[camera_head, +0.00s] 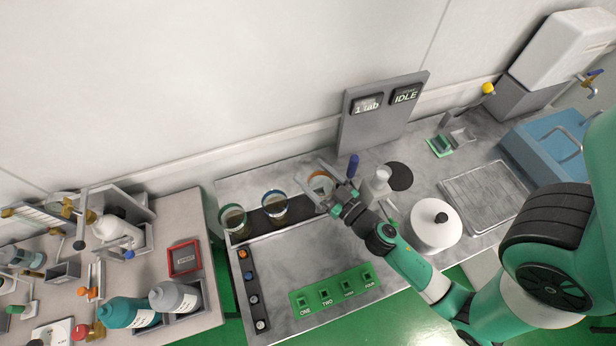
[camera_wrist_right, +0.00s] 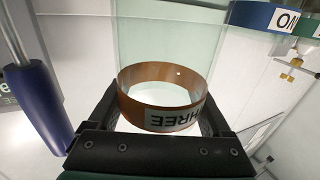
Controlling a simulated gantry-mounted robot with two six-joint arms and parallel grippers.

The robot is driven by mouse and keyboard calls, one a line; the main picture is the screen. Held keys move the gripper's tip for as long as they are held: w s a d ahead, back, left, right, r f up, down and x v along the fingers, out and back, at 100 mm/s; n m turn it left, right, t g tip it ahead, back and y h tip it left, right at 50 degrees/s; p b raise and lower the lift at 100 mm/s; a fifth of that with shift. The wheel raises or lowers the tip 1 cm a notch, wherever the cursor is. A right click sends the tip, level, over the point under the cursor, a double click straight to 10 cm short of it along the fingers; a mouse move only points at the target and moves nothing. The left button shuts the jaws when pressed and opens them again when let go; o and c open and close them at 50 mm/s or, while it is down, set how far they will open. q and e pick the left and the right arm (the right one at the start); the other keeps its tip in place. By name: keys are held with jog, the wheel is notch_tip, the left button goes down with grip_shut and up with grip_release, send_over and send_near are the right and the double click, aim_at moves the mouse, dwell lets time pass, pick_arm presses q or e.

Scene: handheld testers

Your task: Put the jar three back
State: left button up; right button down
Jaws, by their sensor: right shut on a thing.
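Jar three is a clear glass jar with an orange-brown band (camera_wrist_right: 160,95) and a label reading THREE, upside down in the wrist view. In the head view jar three (camera_head: 320,181) is near the right end of the black strip (camera_head: 255,221). My right gripper (camera_head: 335,190) is shut on it, with a dark finger on each side in the wrist view. I cannot tell whether its base touches anything. Two other glass jars stand on the black strip, one at the left end (camera_head: 233,218) and one in the middle (camera_head: 274,204). My left gripper is not in view.
A white pot (camera_head: 436,226) is farther right. A green board (camera_head: 335,291) with numbered squares lies in front. The grey bench between is clear.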

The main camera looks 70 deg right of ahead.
aim_at(314, 186)
jog(key=f, duration=0.1)
jog(key=w+f, duration=0.1)
jog(key=d+f+b, duration=0.1)
jog(key=shift+w, duration=0.3)
jog(key=f+b, duration=0.1)
jog(key=f, duration=0.1)
jog(key=f+b, duration=0.1)
jog(key=b, duration=0.1)
jog(key=shift+w+d+f, duration=0.2)
jog(key=shift+f, duration=0.15)
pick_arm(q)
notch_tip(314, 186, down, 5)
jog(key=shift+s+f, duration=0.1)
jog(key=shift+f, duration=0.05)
pick_arm(e)
jog(key=shift+r, duration=0.2)
jog(key=shift+f, duration=0.15)
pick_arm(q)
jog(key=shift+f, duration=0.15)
pick_arm(e)
grip_release()
